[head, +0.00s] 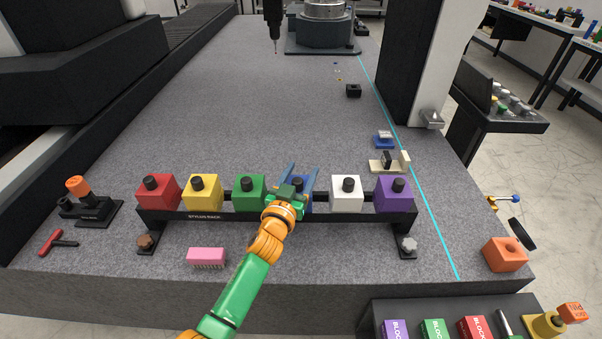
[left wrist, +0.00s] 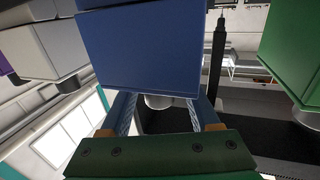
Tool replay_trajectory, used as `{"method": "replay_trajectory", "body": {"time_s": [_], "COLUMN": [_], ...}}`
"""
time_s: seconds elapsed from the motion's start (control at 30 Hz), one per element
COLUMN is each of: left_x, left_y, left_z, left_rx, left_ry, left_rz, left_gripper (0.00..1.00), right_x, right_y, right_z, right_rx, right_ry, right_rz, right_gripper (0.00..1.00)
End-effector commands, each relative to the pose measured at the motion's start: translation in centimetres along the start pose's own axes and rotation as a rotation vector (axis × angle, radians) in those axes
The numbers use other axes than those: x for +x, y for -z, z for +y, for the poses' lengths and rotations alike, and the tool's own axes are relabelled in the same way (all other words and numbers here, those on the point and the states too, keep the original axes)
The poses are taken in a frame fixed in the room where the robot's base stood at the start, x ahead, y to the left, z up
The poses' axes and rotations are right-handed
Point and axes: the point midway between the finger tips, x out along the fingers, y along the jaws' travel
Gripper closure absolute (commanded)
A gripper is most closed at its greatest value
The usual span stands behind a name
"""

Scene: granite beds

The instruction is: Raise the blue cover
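The blue cover (head: 307,207) is a box with a dark knob on top, standing in the stylus rack (head: 330,214) between the green and white covers. My left gripper (head: 301,168) is over it and hides much of it in the head view. Its two fingers are spread apart. In the left wrist view the blue cover (left wrist: 145,50) appears upside down, its knob (left wrist: 158,102) between the fingers with a gap on each side. The fingertips are hidden behind the cover there. The cover appears seated in the row. My right gripper is not in view.
Beside it in the rack stand the green cover (head: 249,190) and the white cover (head: 346,193), then red, yellow and purple ones. A pink brush-like block (head: 206,257) lies in front. A small blue item (head: 383,140) lies behind, right. The granite behind the rack is mostly clear.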

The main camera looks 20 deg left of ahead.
Motion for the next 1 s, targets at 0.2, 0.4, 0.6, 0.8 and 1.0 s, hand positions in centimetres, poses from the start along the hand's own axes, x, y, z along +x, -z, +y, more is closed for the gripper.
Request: {"method": "replay_trajectory", "body": {"time_s": [0.2,0.4,0.6,0.8,1.0], "left_x": [-0.02,-0.03,-0.04,-0.04,-0.04], "left_y": [-0.01,-0.03,-0.05,-0.06,-0.07], "left_z": [0.00,-0.01,0.00,0.00,0.00], "left_rx": [0.000,0.001,0.001,0.001,0.001], "left_ry": [0.000,0.000,0.000,0.000,0.000], "left_rz": [0.000,-0.001,-0.001,-0.001,-0.001], "left_gripper": [0.96,1.00,1.00,1.00,1.00], "right_x": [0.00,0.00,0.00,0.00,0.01], "right_y": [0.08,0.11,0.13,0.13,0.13], "right_z": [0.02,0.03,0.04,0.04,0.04], "right_rx": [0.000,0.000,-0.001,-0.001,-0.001], "right_ry": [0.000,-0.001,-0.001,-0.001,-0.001], "right_rz": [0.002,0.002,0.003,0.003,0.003], "right_gripper": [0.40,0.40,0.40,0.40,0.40]}}
